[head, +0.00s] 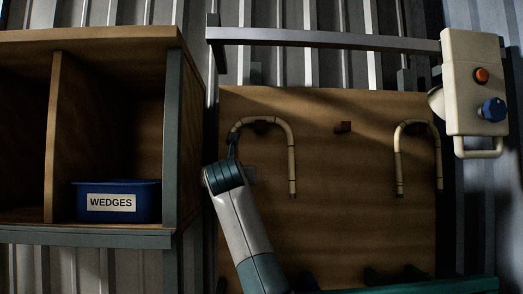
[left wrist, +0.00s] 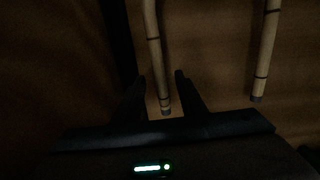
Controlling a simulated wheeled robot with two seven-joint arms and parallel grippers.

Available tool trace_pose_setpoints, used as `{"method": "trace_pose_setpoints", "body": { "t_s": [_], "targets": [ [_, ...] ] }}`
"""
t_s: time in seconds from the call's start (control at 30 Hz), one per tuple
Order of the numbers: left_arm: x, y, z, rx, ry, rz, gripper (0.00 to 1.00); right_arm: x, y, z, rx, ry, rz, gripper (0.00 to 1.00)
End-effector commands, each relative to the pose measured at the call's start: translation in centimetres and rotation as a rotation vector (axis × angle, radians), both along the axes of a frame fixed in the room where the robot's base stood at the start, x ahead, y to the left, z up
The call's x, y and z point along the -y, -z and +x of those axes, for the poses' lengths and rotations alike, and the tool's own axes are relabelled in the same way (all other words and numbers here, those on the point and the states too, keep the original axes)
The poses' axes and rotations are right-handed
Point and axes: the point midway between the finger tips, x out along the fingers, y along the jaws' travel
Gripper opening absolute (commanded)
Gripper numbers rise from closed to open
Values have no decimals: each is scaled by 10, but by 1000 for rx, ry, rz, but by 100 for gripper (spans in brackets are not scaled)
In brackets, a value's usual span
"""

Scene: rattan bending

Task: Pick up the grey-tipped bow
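A pale rattan bow (head: 290,160), shaped like an upside-down U, hangs over a dark peg on the left of the wooden board. A similar bow (head: 398,160) hangs at the right. My left gripper (head: 234,150) is at the left leg of the left bow, its fingers small and dark in the head view. In the left wrist view this bow leg (left wrist: 154,45) runs down between the two open fingers (left wrist: 162,82), with dark gaps on both sides. Its end and the other leg's end (left wrist: 257,98) look grey. My right gripper is not seen.
An empty peg (head: 343,127) sits between the bows. A wooden shelf (head: 57,120) with a blue WEDGES bin (head: 145,203) stands at the left. A pale control box (head: 474,85) with orange and blue knobs hangs at upper right. A grey rail (head: 320,39) crosses above the board.

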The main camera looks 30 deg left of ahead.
Motion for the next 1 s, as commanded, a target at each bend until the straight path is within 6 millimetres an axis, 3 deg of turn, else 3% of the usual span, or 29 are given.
{"method": "trace_pose_setpoints", "body": {
  "t_s": [0.2,0.4,1.0],
  "targets": [
    [-10,-7,18,-4,-1,0,38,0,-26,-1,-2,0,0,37],
    [-19,-5,34,-3,-1,1,38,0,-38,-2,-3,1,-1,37],
    [-21,-3,37,-1,-1,-1,35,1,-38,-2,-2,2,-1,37]
  ]
}}
